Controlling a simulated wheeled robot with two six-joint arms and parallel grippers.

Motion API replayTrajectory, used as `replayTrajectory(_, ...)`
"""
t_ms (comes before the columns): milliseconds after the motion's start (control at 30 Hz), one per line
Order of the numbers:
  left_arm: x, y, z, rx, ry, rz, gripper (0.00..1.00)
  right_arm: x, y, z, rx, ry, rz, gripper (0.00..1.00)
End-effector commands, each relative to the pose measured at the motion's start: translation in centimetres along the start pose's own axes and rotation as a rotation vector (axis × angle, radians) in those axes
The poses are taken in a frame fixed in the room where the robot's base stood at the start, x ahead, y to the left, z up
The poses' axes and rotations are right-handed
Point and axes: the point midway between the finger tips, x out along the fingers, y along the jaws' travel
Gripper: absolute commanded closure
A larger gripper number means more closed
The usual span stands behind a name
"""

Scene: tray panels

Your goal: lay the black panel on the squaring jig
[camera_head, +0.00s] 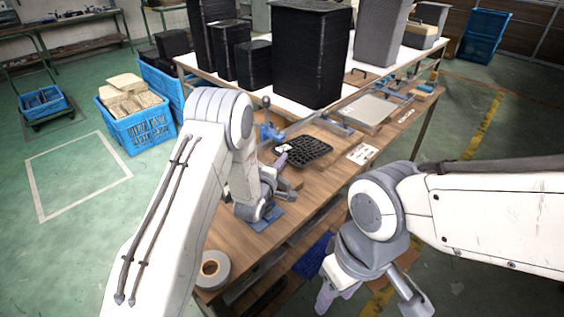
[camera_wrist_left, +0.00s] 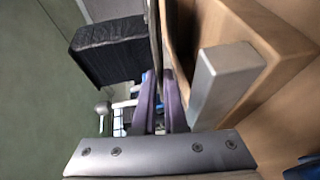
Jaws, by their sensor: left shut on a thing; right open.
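The black panel (camera_head: 303,151), a dark gridded tray-like piece, is tilted above the wooden table just right of my left gripper (camera_head: 281,160). In the left wrist view the purple fingers of my left gripper (camera_wrist_left: 160,105) are shut on a thin dark edge (camera_wrist_left: 155,35), which looks like the panel seen edge-on. A flat grey plate with blue fittings (camera_head: 366,110) lies farther back on the table; it may be the squaring jig, but I cannot be sure. My right gripper (camera_head: 340,296) is open and empty, low at the front, apart from the table.
A wooden piece with a metal block (camera_wrist_left: 225,85) is close beside the left fingers. A tape roll (camera_head: 213,269) lies at the table's near end. Black bins (camera_head: 308,55) stand behind. A white paper (camera_head: 362,154) lies right of the panel.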

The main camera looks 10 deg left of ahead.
Motion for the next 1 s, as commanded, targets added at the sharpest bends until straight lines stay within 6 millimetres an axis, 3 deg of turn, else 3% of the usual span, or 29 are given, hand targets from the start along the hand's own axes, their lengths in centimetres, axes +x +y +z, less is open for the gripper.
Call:
replayTrajectory(867,0.01,-0.51,-0.05,-0.001,0.002,-0.003,1.00,0.38,0.03,0.02,0.000,0.000,0.000,0.50)
replayTrajectory(900,0.01,-0.51,-0.05,-0.001,0.002,-0.003,0.79,0.38,0.03,0.02,0.000,0.000,0.000,0.50)
replayTrajectory(967,0.01,-0.53,-0.05,-0.001,0.002,-0.004,0.56,0.38,0.03,0.02,0.000,0.000,0.000,0.50)
replayTrajectory(1000,0.00,-0.56,-0.05,-0.001,0.002,-0.005,0.56,0.38,0.03,0.02,0.000,0.000,0.000,0.50)
